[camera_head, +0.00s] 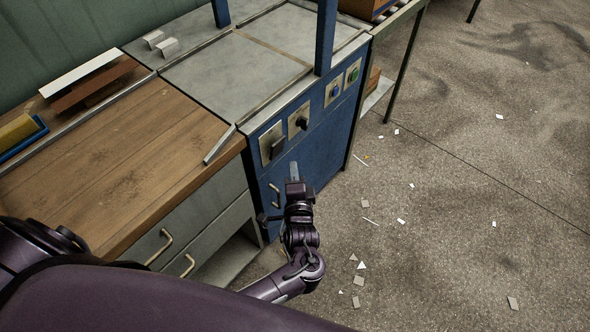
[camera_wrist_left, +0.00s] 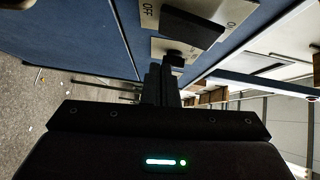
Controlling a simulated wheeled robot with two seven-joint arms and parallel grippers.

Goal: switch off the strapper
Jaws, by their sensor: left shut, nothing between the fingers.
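The strapper is a blue cabinet (camera_head: 318,142) with a grey metal top. Its front panel carries a switch plate (camera_head: 266,150) with a dark, broad handle (camera_head: 277,148), and a second plate with a black knob (camera_head: 299,122) to its right. In the left wrist view the first plate is marked OFF and ON, and its black handle (camera_wrist_left: 187,22) shows large near the top; I cannot tell its setting. The black knob (camera_wrist_left: 174,58) is beyond it. My left gripper (camera_head: 294,170) is shut and empty, just in front of the panel, below the handle and apart from it. My right gripper is out of view.
A blue button (camera_head: 335,91) and a green button (camera_head: 353,75) sit farther right on the panel. A wooden bench (camera_head: 125,150) with drawers adjoins on the left. A blue post (camera_head: 325,40) rises from the top. The floor at right is open, with scattered scraps.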

